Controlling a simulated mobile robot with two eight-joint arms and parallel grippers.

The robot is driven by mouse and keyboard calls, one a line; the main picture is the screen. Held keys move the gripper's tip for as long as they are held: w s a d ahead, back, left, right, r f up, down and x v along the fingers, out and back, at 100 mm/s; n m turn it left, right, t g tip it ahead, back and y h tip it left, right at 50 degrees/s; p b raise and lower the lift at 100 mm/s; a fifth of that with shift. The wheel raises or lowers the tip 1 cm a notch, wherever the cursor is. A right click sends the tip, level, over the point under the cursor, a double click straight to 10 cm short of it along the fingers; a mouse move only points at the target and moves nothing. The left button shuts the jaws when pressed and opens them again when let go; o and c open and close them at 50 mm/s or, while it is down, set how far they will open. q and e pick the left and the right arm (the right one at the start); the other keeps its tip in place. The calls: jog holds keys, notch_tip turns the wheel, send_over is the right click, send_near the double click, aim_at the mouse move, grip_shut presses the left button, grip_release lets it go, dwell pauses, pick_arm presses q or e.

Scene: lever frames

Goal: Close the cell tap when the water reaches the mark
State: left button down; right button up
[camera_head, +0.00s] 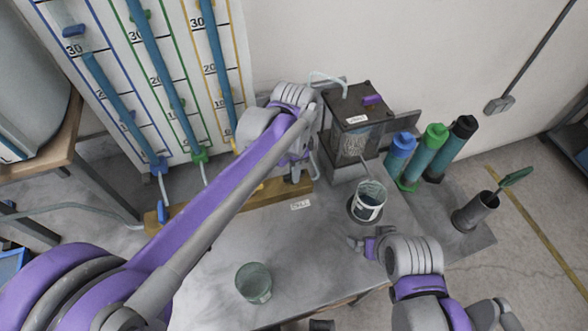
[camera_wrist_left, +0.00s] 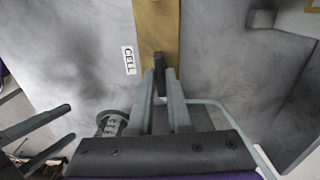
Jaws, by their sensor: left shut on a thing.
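My left gripper (camera_head: 296,178) is over the wooden strip (camera_head: 262,193) behind the CELL label (camera_head: 300,204). In the left wrist view it is shut on the dark cell tap lever (camera_wrist_left: 160,63), which points along the strip (camera_wrist_left: 158,25). My fingers hide part of the tap. A cup with a marked white band (camera_head: 368,201) stands below the spout of the dark-topped clear cell (camera_head: 352,140). The water level against its mark is too small to tell. My right gripper (camera_head: 358,244) is in front of the cup, with its fingers apart and empty.
A second cup (camera_head: 253,283) stands at the table's front. Blue, green and black capped cylinders (camera_head: 430,152) are right of the cell. A dark pot (camera_head: 474,212) holds a green-ended tool. Tall blue water tubes (camera_head: 155,60) stand on a scaled board at the back left.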

pick_arm(q)
jog(key=shift+m, duration=0.3)
jog(key=c, duration=0.9)
grip_release()
jog(key=shift+o, duration=0.2)
notch_tip(320, 180, up, 11)
jog(key=shift+p, duration=0.35)
jog(key=shift+a+f, duration=0.1)
jog(key=s+a+f+n+t, duration=0.1)
jog(key=s+a+f+n, duration=0.3)
jog(key=s+a+n, duration=0.1)
jog(key=s+a+f+n+t, duration=0.2)
jog(key=s+a+f+n, duration=0.2)
jog(key=s+a+f, duration=0.1)
jog(key=s+a+f+n+t, duration=0.2)
jog(key=s+a+f+n, duration=0.2)
jog(key=s+a+n, duration=0.1)
jog(key=shift+s+a+f+n, duration=0.2)
jog(key=shift+s+a, duration=0.15)
jog(key=shift+a, duration=0.3)
jog(key=shift+s+a+f+n, duration=0.1)
jog(key=shift+s+a+f, duration=0.15)
jog(key=shift+a, duration=0.4)
